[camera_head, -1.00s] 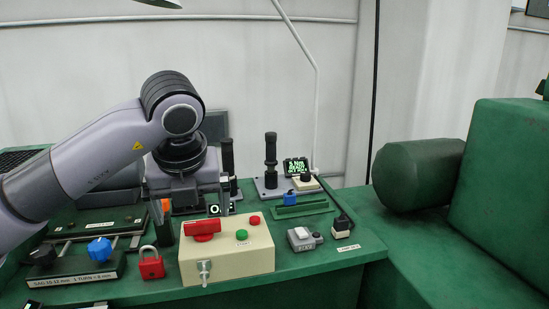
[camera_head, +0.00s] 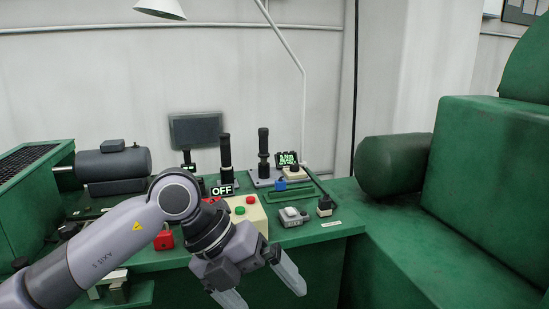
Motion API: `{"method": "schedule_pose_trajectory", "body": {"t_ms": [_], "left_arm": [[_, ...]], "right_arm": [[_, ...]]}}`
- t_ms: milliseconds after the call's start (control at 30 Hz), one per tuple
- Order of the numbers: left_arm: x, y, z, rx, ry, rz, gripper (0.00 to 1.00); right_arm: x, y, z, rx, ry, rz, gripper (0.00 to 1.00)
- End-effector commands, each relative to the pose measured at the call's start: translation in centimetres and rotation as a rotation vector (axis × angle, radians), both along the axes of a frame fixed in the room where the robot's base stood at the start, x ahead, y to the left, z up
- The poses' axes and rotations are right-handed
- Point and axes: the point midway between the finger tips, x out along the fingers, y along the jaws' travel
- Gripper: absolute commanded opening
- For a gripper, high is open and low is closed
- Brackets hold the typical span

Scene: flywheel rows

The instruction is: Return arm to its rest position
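My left arm comes in from the lower left. Its gripper (camera_head: 262,298) hangs in front of the green bench's front edge, at the bottom middle of the head view. Its two pale fingers are spread apart with nothing visible between them. The arm covers part of the beige control box (camera_head: 255,213), whose green and red buttons still show. My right gripper does not show.
A red padlock (camera_head: 164,240) is beside my forearm. A grey connector box (camera_head: 292,217) and black-handled tools (camera_head: 263,155) stand on the green bench (camera_head: 340,245). A green cylinder (camera_head: 393,165) and large green housing (camera_head: 500,180) are at the right.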

Motion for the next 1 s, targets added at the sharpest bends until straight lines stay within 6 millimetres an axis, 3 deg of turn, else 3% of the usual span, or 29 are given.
{"method": "schedule_pose_trajectory", "body": {"t_ms": [100,200,300,433,600,733,867,1000], "left_arm": [[-3.2,-3.5,-0.5,-0.276,0.121,-0.078,1.0],[-5.2,-5.5,0.4,-0.514,0.21,-0.094,1.0],[-6.2,-6.5,1.8,-0.749,0.291,-0.065,1.0],[-6.1,-6.5,3.5,-1.037,0.387,0.042,1.0],[-3.9,-4.1,4.1,-1.359,0.495,0.293,1.0],[-1.6,-1.0,2.4,-1.542,0.566,0.56,1.0],[0.3,2.8,-1.4,-1.653,0.632,0.877,1.0],[0.8,7.1,-7.5,-1.679,0.7,1.256,1.0]], "right_arm": [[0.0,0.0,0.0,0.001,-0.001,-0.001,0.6],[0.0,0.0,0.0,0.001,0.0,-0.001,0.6],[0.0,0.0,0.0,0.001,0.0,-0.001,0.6],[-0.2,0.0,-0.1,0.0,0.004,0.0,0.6],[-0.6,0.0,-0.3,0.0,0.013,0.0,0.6],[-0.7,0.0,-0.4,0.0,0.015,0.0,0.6],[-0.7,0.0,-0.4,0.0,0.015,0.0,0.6],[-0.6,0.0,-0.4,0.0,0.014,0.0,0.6]]}}
